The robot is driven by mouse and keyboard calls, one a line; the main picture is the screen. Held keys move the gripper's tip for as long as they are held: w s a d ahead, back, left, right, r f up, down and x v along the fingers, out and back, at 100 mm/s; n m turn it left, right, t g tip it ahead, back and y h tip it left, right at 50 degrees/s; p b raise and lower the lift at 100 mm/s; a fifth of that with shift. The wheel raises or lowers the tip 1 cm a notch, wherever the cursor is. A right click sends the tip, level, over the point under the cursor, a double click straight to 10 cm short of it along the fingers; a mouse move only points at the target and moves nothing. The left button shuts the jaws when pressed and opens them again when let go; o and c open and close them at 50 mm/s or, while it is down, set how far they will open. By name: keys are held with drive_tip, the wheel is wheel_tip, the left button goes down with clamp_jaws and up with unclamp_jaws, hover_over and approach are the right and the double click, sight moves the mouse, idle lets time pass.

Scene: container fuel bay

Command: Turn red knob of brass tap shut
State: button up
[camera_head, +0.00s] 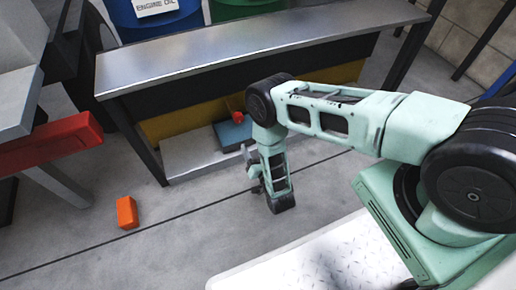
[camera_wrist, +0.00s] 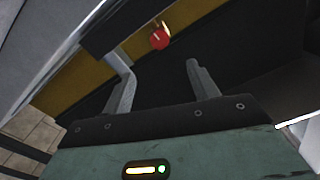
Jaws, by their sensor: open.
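The red knob (camera_wrist: 159,39) shows in the wrist view, beyond and between the fingertips, with a bit of the brass tap (camera_wrist: 163,25) beside it. In the head view the red knob (camera_head: 237,116) is under the bench, just left of my arm's elbow, and the tap there is mostly hidden. My gripper (camera_wrist: 158,68) is open and empty, its two grey fingers spread. In the head view my gripper (camera_head: 250,166) hangs low in front of the bench. The fingers look apart from the knob.
A steel-topped bench (camera_head: 250,55) stands over the tap, with a yellow band behind. A blue tray (camera_head: 233,134) lies below the tap. An orange block (camera_head: 127,212) lies on the floor at left. Blue (camera_head: 160,22) and green drums (camera_head: 240,8) stand on the bench's far side.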

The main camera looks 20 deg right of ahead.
drive_tip(key=shift+s+p, duration=0.85)
drive_tip(key=shift+s, duration=0.5)
